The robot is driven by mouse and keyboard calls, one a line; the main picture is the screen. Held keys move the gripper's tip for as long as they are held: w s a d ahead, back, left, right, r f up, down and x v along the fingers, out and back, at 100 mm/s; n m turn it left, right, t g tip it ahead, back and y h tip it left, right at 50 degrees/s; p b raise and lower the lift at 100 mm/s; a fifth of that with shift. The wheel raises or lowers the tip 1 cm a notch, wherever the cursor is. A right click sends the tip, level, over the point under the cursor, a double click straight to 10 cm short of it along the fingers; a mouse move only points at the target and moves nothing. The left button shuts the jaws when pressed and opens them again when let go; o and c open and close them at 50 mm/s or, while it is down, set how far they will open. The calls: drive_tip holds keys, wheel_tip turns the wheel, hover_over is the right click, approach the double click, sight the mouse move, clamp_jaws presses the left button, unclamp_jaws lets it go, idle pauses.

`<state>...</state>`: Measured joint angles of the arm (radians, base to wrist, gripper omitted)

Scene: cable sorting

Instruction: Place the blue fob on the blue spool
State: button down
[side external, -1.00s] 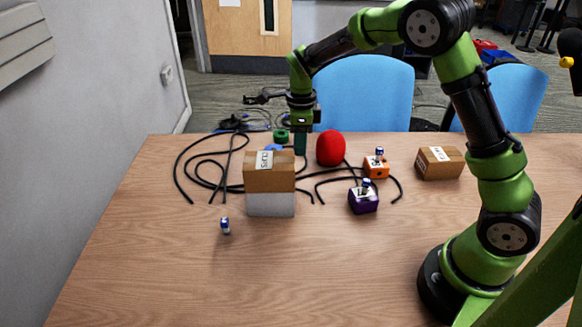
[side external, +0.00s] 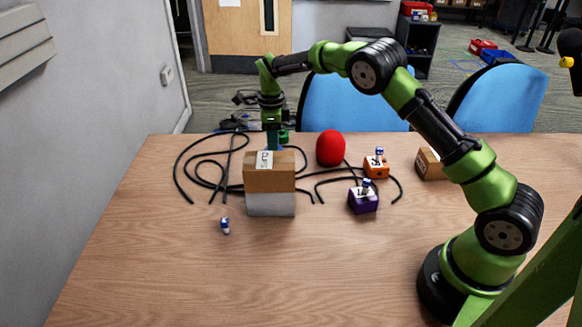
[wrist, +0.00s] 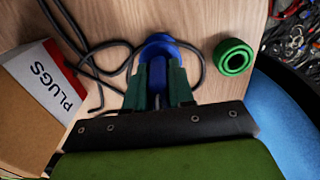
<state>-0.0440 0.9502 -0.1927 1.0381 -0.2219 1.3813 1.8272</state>
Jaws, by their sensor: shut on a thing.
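The blue spool (wrist: 160,42) lies on the table, just beyond my fingertips in the wrist view. My gripper (wrist: 157,72) has its two green fingers closed around a narrow blue piece (wrist: 157,84), which looks like the blue fob. The piece overlaps the near side of the spool in this view; I cannot tell whether they touch. In the side view my gripper (side external: 273,145) points down behind the cardboard box (side external: 269,180), which hides most of the blue spool and the held piece.
A green spool (wrist: 234,57) lies right of the blue one. The PLUGS box (wrist: 50,85) is at the left in the wrist view. Dark cables (side external: 205,170) spread around. A red rounded object (side external: 330,148), orange cube (side external: 376,167) and purple cube (side external: 363,199) stand right. The front table is mostly clear.

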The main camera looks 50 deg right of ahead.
drive_tip(key=shift+f, duration=0.2)
drive_tip(key=c, duration=1.4)
unclamp_jaws()
drive_tip(key=shift+f, duration=0.1)
drive_tip(key=o, duration=0.4)
